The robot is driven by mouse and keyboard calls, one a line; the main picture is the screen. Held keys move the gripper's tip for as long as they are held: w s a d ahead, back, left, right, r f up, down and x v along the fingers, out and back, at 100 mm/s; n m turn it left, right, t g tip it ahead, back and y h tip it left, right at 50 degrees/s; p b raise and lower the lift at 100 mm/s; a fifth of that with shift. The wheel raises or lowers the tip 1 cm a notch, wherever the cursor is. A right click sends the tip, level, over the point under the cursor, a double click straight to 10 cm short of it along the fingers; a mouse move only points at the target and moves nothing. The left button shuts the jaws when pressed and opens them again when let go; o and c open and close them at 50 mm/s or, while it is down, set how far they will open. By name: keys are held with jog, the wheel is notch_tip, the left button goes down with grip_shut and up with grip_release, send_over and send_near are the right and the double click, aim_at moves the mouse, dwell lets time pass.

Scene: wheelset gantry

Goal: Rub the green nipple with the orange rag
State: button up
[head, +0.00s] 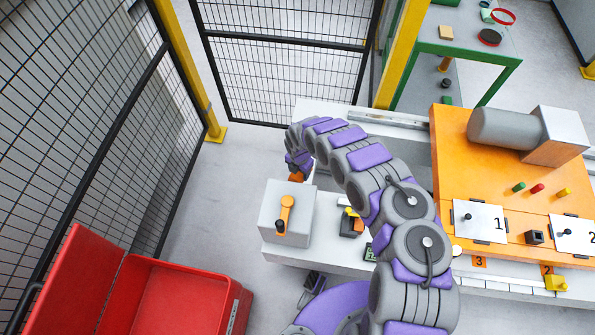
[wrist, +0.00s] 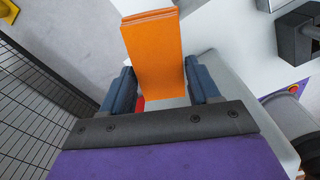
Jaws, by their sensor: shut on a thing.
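My gripper (head: 298,168) is shut on the orange rag (wrist: 152,52), a flat folded block that sticks out beyond the fingers in the wrist view. In the head view only a small orange end of the rag (head: 295,177) shows below the gripper, just behind the grey box with an orange lever. The green nipple (head: 519,187) stands at the right on the orange gantry top, left of a red and a yellow one. My gripper is well to the left of it and apart from it. The green nipple is not in the wrist view.
The grey lever box (head: 286,213) stands near my gripper. A grey cylinder (head: 505,128) lies behind the nipples, and numbered white plates (head: 478,222) lie in front. A red open bin (head: 170,295) is at lower left. Mesh fencing (head: 80,130) closes the left side.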

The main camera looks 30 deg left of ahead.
jog(key=shift+s+a+f, duration=0.2)
jog(key=shift+a+f, duration=0.1)
jog(key=shift+a, duration=0.15)
jog(key=shift+s+a+f, duration=0.15)
jog(key=shift+a+f, duration=0.1)
jog(key=shift+a, duration=0.15)
jog(key=shift+a+f, duration=0.1)
jog(key=shift+f, duration=0.15)
jog(key=shift+w+d+f+b, duration=0.1)
jog(key=shift+d+f+b, duration=0.15)
jog(key=shift+f+b, duration=0.35)
jog(key=f+b, duration=0.2)
jog(key=f, duration=0.1)
jog(key=shift+d+b, duration=0.3)
jog(key=shift+a+f, duration=0.4)
jog(key=shift+f, duration=0.1)
jog(key=shift+d+r, duration=0.2)
jog(key=shift+d, duration=0.25)
jog(key=shift+a+f, duration=0.1)
jog(key=shift+a, duration=0.05)
jog(key=shift+a+f+b, duration=0.2)
jog(key=shift+b, duration=0.15)
jog(key=shift+f, duration=0.15)
